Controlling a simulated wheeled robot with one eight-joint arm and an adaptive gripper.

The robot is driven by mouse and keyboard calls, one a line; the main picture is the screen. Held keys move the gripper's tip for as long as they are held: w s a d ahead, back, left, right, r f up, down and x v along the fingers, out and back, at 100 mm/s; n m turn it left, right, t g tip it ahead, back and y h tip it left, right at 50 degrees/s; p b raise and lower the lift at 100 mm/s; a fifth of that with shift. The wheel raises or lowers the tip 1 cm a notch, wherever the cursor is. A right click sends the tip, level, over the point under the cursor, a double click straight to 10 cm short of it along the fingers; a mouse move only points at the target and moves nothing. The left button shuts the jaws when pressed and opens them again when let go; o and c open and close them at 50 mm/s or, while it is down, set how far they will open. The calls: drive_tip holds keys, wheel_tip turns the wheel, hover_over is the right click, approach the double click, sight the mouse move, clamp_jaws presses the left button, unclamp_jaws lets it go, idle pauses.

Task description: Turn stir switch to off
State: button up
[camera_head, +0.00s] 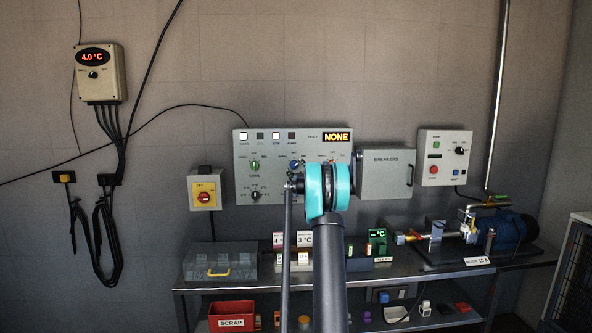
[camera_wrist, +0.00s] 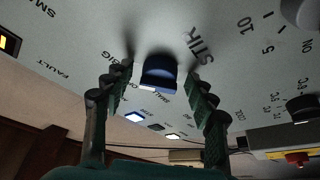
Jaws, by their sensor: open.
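The stir switch is a blue knob (camera_wrist: 158,72) on the pale control panel, beside the printed word STIR in the wrist view. My gripper (camera_wrist: 160,78) is open, with one dark finger on each side of the knob and gaps visible between fingers and knob. The wrist view is turned over, so the lettering appears inverted. In the head view the control panel (camera_head: 272,140) hangs on the back wall, and my arm covers part of it. I cannot read there which way the knob points.
A green knob (camera_head: 254,165) sits left on the panel.

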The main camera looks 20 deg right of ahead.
drive_tip(key=shift+c, duration=0.6)
drive_tip(key=c, duration=1)
drive_tip(key=shift+c, duration=0.2)
drive_tip(key=shift+n, duration=0.3)
drive_tip(key=n+y, duration=0.1)
drive_tip(key=n, duration=0.1)
drive_tip(key=n+g, duration=0.1)
drive_tip(key=n, duration=0.2)
drive_tip(key=shift+d+r+y, duration=0.15)
drive_tip(key=shift+r+y, duration=0.05)
drive_tip(key=shift+y, duration=0.2)
drive_tip(key=n+g, duration=0.1)
drive_tip(key=n, duration=0.1)
drive_tip(key=n+g, duration=0.1)
drive_tip(key=n, duration=0.2)
drive_tip(key=shift+r+y, duration=0.2)
drive_tip(key=shift+y, duration=0.1)
drive_tip(key=shift+n, duration=0.3)
drive_tip(key=o, duration=1.2)
drive_tip(key=shift+c, duration=0.2)
